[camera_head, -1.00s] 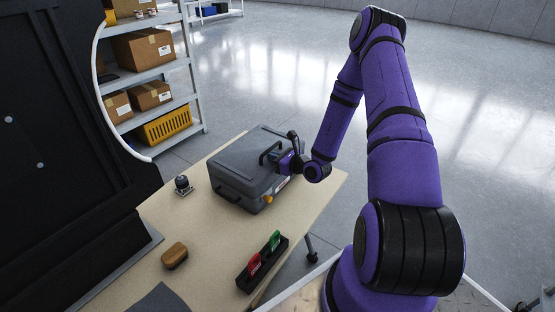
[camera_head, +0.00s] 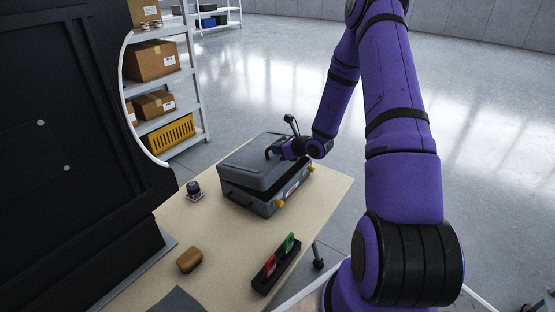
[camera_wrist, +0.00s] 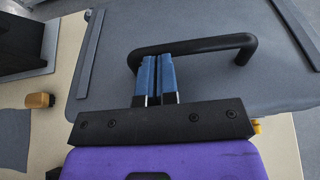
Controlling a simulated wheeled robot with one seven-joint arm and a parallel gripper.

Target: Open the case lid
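The grey case (camera_head: 262,202) stands on the table. Its lid (camera_head: 244,163) lies over the base, and its near right edge looks slightly raised, though the gap is hard to judge. The black lid handle (camera_wrist: 205,46) spans the upper middle of the wrist view. My gripper (camera_head: 281,152) is at the handle on the lid's right side. In the wrist view its blue fingers (camera_wrist: 157,62) are close together with a thin slit between them. Their tips overlap the left part of the handle and appear hooked at its bar. Exact contact is hidden.
Yellow latches (camera_head: 279,203) sit on the case's near right side. A dark panel (camera_head: 65,150) stands left; shelves (camera_head: 190,85) stand behind.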

